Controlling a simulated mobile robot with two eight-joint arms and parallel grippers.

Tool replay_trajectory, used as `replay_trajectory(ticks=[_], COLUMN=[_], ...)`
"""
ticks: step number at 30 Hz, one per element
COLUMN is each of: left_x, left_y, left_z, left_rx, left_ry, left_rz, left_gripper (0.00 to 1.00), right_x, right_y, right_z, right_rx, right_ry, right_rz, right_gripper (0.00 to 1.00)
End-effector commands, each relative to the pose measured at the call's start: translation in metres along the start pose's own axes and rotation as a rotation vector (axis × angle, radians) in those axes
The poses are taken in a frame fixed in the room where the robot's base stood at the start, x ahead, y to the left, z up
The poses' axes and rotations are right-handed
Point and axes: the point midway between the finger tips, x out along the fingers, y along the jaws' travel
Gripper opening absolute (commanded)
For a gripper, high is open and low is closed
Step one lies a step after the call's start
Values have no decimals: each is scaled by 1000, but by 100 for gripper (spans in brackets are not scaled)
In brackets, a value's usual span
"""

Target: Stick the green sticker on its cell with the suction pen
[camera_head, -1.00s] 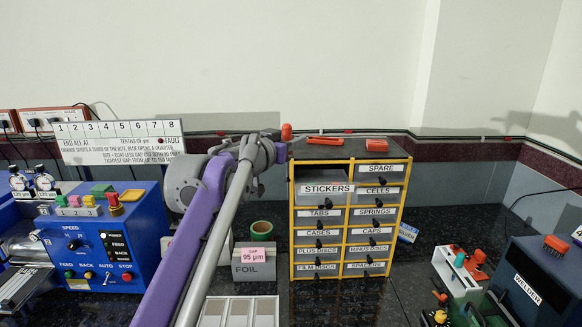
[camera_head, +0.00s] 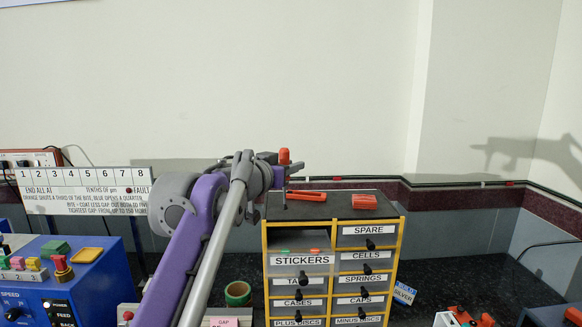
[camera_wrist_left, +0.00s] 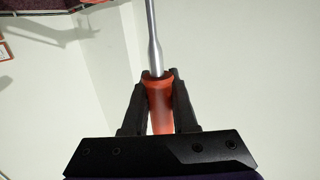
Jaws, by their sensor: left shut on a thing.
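My left gripper (camera_head: 276,168) is above the left part of the drawer cabinet (camera_head: 335,210). It is shut on the suction pen (camera_head: 284,156), whose orange end sticks up above the fingers. In the left wrist view the pen's orange handle (camera_wrist_left: 160,105) sits between both fingers (camera_wrist_left: 158,95), with its metal shaft reaching away. The drawer marked STICKERS (camera_head: 301,260) is pulled out below. A small green sticker (camera_head: 285,251) and an orange one show at its top edge. I cannot make out the cell. My right gripper is out of view.
Orange tweezers (camera_head: 306,196) and an orange block (camera_head: 364,202) lie on the cabinet top. A blue control box (camera_head: 75,275) stands at left, a green tape roll (camera_head: 237,292) near the cabinet. A number board (camera_head: 90,190) stands behind.

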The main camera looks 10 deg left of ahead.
Motion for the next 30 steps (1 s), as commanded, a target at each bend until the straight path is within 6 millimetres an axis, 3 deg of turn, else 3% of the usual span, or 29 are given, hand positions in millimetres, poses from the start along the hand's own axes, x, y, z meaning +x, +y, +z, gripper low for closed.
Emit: replay_trajectory(ticks=[5, 15, 30], left_x=[4, 4, 8], left_y=[-1, 0, 0], left_z=[8, 43, 85], left_rx=[-1, 0, -1], left_ry=[2, 3, 0], left_rz=[0, -2, -3], left_gripper=[0, 0, 0], right_x=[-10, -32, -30], right_y=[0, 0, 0], right_z=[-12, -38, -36], right_rx=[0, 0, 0], right_ry=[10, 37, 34], right_rz=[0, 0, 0], right_gripper=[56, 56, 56])
